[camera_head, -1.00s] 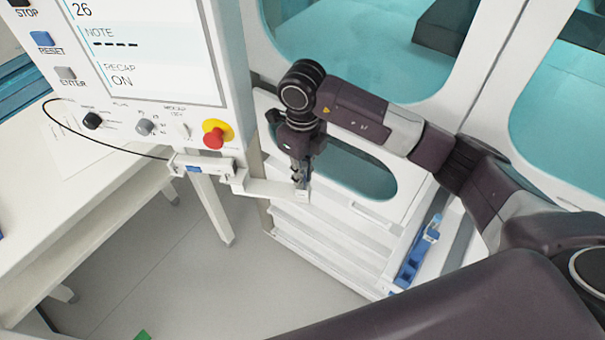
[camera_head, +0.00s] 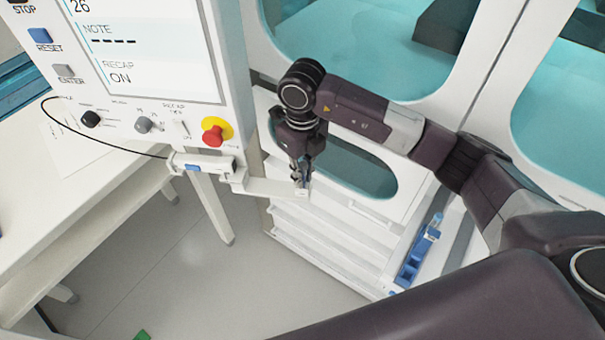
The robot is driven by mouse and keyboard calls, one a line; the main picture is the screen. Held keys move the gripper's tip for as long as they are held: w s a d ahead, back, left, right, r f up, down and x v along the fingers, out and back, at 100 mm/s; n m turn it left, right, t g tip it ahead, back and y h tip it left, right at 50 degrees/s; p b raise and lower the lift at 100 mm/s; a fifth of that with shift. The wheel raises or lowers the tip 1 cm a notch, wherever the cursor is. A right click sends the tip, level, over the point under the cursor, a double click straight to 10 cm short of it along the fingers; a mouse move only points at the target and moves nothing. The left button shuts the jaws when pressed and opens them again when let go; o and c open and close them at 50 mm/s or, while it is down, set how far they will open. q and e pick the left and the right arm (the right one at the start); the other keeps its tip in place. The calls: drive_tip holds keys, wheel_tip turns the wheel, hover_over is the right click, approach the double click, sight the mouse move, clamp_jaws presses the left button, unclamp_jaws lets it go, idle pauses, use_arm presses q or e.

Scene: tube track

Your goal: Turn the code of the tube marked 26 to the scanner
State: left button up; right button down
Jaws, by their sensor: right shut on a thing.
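My right gripper (camera_head: 302,181) points down at the outer end of a white bracket arm (camera_head: 270,187). It is shut on a small tube, mostly hidden between the fingers; its number and code cannot be read. The scanner (camera_head: 203,166) is a small white box with a blue patch and a black cable, left of the gripper below the panel. The bracket arm runs from the scanner to the gripper. The panel screen (camera_head: 150,50) reads 26, NOTE with dashes, and RECAP ON. My left gripper is not in view.
A blue rack (camera_head: 412,262) with a white and blue piece stands on a white ledge at the lower right. A red stop button (camera_head: 213,134) sits on the panel above the scanner. A white table (camera_head: 90,190) is at left. White cabinet walls stand behind the gripper.

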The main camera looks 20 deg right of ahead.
drive_tip(key=c, duration=1.9)
unclamp_jaws()
drive_tip(key=shift+r, duration=0.1)
wheel_tip(320, 180, up, 12)
drive_tip(key=shift+f, duration=0.1)
drive_tip(key=shift+f, duration=0.1)
